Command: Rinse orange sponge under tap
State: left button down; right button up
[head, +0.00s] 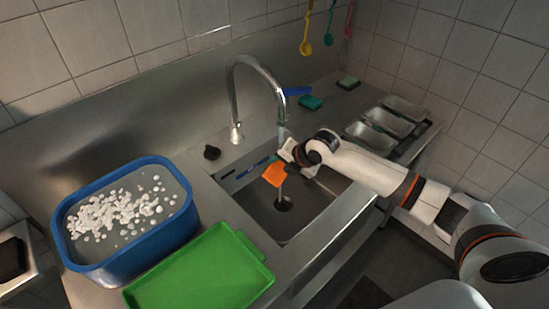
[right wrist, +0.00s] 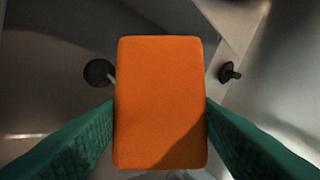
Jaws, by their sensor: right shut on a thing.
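The orange sponge (head: 276,174) is held over the sink (head: 318,206) in the head view. My right gripper (head: 279,164) is shut on it, and in the right wrist view the sponge (right wrist: 162,100) sits between the two green fingers. The curved metal tap (head: 236,95) stands behind the sink. A thin stream of water (head: 282,134) comes down from its spout at the sponge, and a streak continues below towards the drain (head: 284,204). Whether the water wets the whole sponge cannot be told. My left gripper is not in view.
A blue tub (head: 183,233) with white pieces in water stands left of the sink, beside a green tray (head: 215,270). A black knob (head: 211,152) is near the tap. A teal sponge (head: 310,102), another sponge (head: 348,82) and metal trays (head: 371,138) are at right.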

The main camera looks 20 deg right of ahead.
jog(key=shift+s+a+r+p, duration=0.15)
jog(key=shift+s+p, duration=0.9)
jog(key=shift+s, duration=1.25)
jog(key=p, duration=0.7)
send_near(282, 180)
jog(key=shift+s+a+f, duration=0.15)
jog(key=shift+s+a, duration=0.25)
jog(key=shift+a, duration=0.1)
jog(key=shift+s+a+f, duration=0.2)
jog(key=shift+s+a, duration=0.2)
jog(key=shift+a, duration=0.05)
